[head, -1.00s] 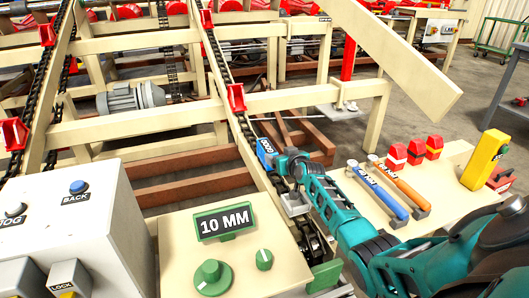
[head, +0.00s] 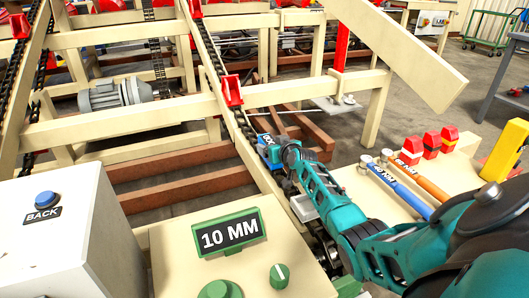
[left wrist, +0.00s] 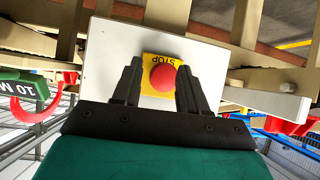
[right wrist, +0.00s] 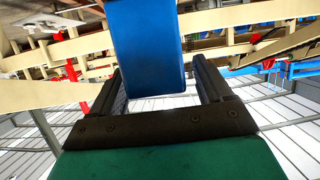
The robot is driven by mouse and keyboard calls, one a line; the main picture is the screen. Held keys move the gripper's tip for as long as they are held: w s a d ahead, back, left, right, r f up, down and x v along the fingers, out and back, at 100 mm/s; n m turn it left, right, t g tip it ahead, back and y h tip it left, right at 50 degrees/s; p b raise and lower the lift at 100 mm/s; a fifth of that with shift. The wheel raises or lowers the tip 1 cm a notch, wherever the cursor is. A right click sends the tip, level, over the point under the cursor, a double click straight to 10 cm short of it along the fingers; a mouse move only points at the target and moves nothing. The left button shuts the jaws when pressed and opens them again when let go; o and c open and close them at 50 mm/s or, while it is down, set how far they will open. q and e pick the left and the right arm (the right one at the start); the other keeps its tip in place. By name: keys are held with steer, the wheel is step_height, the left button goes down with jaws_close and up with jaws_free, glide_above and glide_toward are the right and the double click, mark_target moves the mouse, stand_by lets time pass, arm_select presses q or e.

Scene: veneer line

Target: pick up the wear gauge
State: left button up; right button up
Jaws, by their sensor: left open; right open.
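A blue block with a white label, which I take to be the wear gauge (head: 269,142), is at the tip of my right arm in the head view, beside the slanted chain rail. Its label is too small to read. In the right wrist view the blue block (right wrist: 146,45) hangs down from the top edge, in line with the gap between the fingers. My right gripper (right wrist: 157,66) is open, with a gap on each side of the block's lower end. My left gripper (left wrist: 157,72) is open and empty in the left wrist view, facing a red stop button (left wrist: 163,77).
A green 10 MM display (head: 228,234) and a white box with a blue BACK button (head: 45,199) stand in front. A cream beam (head: 400,45) slants overhead.

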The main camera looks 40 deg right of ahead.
steer(key=shift+w+f, duration=0.1)
steer(key=shift+w, duration=0.1)
steer(key=shift+s, duration=0.15)
steer(key=shift+c, duration=0.8)
steer(key=shift+r, duration=0.25)
steer(key=c, duration=1.2)
